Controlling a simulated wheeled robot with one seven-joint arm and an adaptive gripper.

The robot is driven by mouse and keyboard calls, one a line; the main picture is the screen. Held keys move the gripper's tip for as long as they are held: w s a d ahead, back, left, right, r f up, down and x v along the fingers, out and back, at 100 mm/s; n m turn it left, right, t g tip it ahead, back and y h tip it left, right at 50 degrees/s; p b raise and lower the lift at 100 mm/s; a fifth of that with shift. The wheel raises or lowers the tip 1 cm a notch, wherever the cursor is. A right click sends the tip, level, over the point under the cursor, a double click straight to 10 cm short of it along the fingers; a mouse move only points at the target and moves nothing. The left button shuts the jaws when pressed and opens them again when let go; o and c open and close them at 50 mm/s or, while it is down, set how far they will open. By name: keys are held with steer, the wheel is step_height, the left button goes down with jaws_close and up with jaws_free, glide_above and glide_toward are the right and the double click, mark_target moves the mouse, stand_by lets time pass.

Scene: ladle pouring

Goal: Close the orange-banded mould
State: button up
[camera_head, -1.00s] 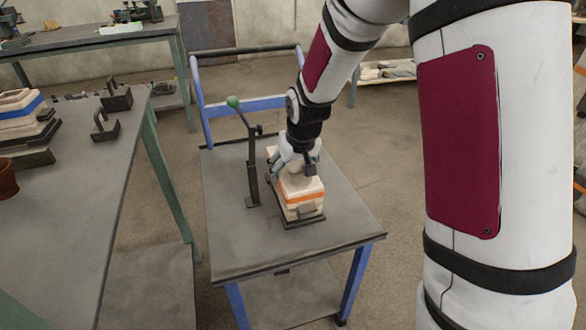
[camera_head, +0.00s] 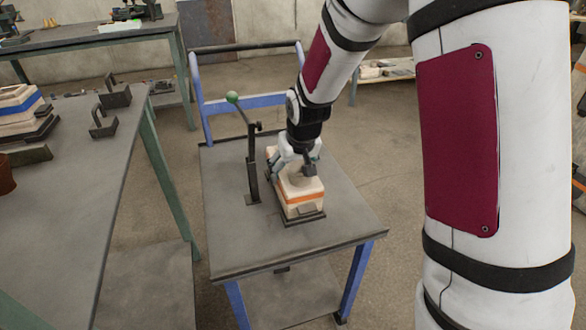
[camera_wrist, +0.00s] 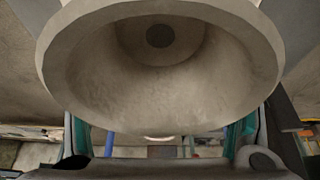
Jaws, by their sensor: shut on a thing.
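The orange-banded mould (camera_head: 300,203) is a pale block on a dark base plate on the trolley. Its pale upper half (camera_head: 303,187) sits in line over the lower part, and I see no clear gap at the orange band. My gripper (camera_head: 296,166) points down over its top and is shut on the raised pouring cup of the upper half. In the wrist view the cup (camera_wrist: 150,80) fills the upper middle as a grey, round hollow with a dark hole. The gripper hides the mould's far end.
A lever with a green knob (camera_head: 233,97) stands on the trolley (camera_head: 240,245) just left of the mould. The trolley top is bare in front. A workbench (camera_head: 75,205) at left carries a blue-banded mould (camera_head: 20,108) and dark metal brackets (camera_head: 103,122).

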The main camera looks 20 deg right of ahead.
steer(key=shift+w+r, duration=0.1)
steer(key=o, duration=1.8)
steer(key=shift+o, duration=1.2)
steer(key=v, duration=1.2)
